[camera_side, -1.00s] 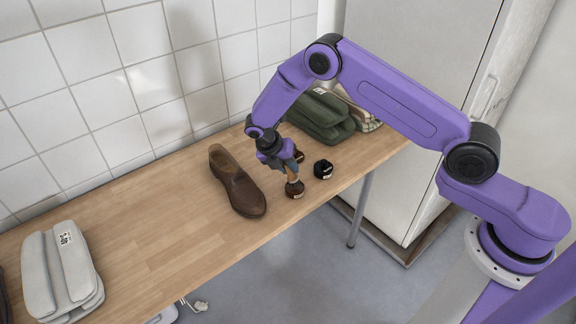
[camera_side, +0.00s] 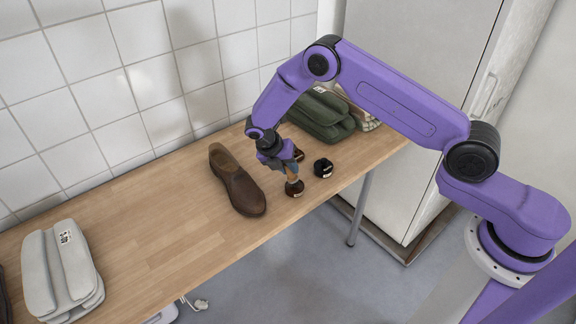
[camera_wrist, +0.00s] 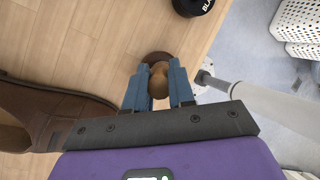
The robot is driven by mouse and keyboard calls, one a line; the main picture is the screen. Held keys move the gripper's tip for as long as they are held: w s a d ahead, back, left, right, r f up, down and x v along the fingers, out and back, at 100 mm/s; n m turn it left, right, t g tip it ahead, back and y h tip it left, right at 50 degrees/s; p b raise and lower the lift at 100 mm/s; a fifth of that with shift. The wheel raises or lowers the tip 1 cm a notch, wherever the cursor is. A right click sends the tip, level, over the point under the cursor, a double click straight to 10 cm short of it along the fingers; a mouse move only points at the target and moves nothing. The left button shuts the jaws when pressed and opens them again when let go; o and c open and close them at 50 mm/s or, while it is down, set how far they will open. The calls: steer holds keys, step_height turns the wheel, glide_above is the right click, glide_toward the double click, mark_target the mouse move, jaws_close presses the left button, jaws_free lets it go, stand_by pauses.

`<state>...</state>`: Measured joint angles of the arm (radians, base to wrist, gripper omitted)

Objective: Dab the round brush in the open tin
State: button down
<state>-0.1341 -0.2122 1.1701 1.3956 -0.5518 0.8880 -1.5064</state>
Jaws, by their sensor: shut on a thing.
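My gripper (camera_side: 285,166) is shut on the tan wooden handle of the round brush (camera_wrist: 158,86), pointing down near the front edge of the bench. The brush handle (camera_side: 295,178) also shows in the side view. Its lower end meets a small round dark-brown tin with a pale label (camera_side: 294,191). I cannot tell whether the bristles touch the inside of the tin. In the wrist view a dark-brown round shape (camera_wrist: 157,57) shows just past the handle, and the bristles are hidden.
A black tin (camera_side: 323,168) stands to the right, and another small brown round item (camera_side: 299,155) sits behind my gripper. A brown shoe (camera_side: 237,181) lies to the left. Green folded cloth (camera_side: 322,117) is at the back; grey folded cloth (camera_side: 62,268) is front left. The bench between is clear.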

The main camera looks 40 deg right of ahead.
steer(key=shift+f, duration=0.4)
stand_by(1.1)
steer(key=shift+r, duration=0.1)
steer(key=shift+r, duration=3.5)
